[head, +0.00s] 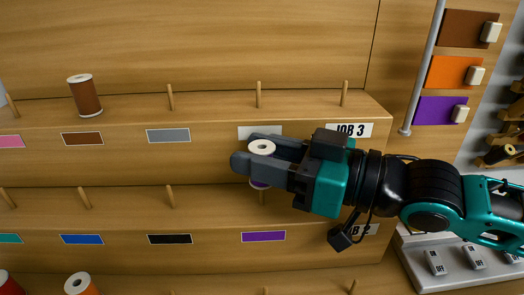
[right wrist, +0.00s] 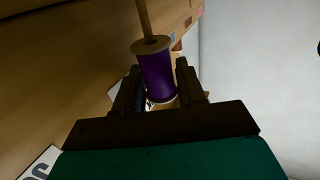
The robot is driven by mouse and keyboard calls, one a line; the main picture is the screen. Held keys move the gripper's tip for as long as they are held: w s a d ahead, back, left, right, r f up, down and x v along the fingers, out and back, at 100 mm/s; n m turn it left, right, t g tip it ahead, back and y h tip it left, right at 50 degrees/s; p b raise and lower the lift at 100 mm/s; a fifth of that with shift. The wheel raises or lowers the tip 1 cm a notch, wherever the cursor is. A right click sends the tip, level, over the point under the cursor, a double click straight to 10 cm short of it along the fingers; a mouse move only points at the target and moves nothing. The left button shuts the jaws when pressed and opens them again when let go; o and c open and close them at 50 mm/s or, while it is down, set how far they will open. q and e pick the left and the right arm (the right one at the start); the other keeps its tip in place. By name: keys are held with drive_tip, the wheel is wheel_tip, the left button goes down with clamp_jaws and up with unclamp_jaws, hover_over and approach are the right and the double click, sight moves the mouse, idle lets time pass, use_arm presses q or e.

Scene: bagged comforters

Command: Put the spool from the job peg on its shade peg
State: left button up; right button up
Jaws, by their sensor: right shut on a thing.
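My right gripper (head: 258,152) is shut on a purple spool (right wrist: 157,75). In the head view the spool's pale top flange (head: 262,148) shows between the fingers, with a little purple below. The spool is roughly upright, in front of the shelf rack and above the purple label (head: 264,236). A peg (head: 262,196) shows just below the gripper, partly hidden. In the right wrist view a peg (right wrist: 145,18) meets one spool flange; I cannot tell whether it enters the hole. My left gripper is out of view.
A brown spool (head: 85,97) stands on the upper shelf at left. An orange spool (head: 81,284) and a red spool (head: 4,284) show at bottom left. Bare pegs stand along the shelves.

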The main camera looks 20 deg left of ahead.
drive_tip(key=shift+f, duration=0.45)
drive_tip(key=shift+f+b, duration=0.95)
drive_tip(key=shift+f, duration=0.5)
idle(0.6)
drive_tip(key=o, duration=0.9)
drive_tip(key=shift+o, duration=1.1)
drive_tip(key=shift+c, duration=0.4)
drive_tip(key=o, duration=0.3)
drive_tip(key=shift+r, duration=0.1)
drive_tip(key=shift+d, duration=0.1)
